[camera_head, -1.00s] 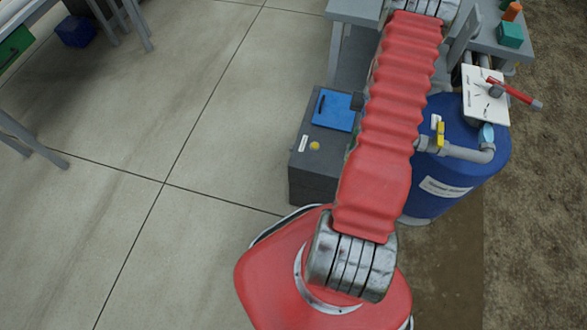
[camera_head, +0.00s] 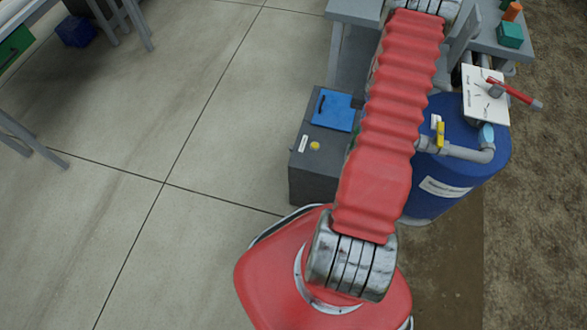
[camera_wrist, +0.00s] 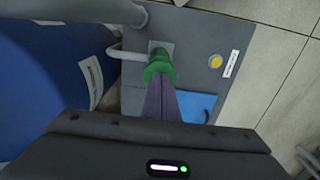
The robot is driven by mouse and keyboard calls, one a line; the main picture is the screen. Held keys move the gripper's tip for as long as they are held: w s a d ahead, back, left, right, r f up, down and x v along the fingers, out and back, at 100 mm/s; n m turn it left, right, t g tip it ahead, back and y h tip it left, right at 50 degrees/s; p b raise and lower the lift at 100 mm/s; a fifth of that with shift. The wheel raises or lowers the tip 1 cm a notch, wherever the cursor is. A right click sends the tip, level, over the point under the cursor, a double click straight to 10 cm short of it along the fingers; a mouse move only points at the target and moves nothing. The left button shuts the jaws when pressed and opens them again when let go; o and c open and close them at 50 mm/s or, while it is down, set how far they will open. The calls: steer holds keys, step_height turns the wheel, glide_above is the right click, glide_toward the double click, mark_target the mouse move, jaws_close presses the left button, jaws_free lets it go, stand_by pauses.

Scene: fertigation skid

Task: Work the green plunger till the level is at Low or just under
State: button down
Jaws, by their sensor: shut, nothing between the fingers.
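The green plunger (camera_wrist: 159,66) stands on a small grey plate on top of a dark grey box, seen in the wrist view. My gripper (camera_wrist: 160,84) is shut with nothing between its fingers. Its fingertips are right over the plunger's head in that view; I cannot tell whether they touch it. In the head view my red arm hides the plunger and the gripper. The grey box (camera_head: 299,173) shows at the left of my arm. No level gauge or Low mark can be made out in either view.
A blue panel (camera_head: 333,109) and a yellow button (camera_head: 315,146) are on the box top. A blue barrel (camera_head: 441,205) with grey pipes, a yellow valve handle (camera_head: 440,133) and a white plate with a red lever (camera_head: 513,92) stands at the right.

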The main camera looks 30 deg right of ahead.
steer(key=shift+r, duration=2.2)
steer(key=shift+w+a+r, duration=0.15)
steer(key=shift+r, duration=0.15)
steer(key=w+a+r+n+t+h, duration=0.1)
steer(key=w+a+r+n, duration=0.15)
steer(key=a+r, duration=0.9)
steer(key=w+a+r+n+t, duration=0.15)
steer(key=w+a+r, duration=0.25)
steer(key=a+r, duration=0.75)
steer(key=s+a+r+n+t, duration=0.1)
steer(key=s+a+r+n, duration=0.2)
steer(key=s+a+r, duration=0.4)
steer(key=s+a+r+n+t+y, duration=0.1)
steer(key=s+a+r+n+t, duration=0.1)
steer(key=s+a+r, duration=0.5)
steer(key=a+r, duration=0.1)
steer(key=a, duration=0.3)
steer(key=shift+a+n, duration=0.35)
steer(key=shift+n, duration=0.05)
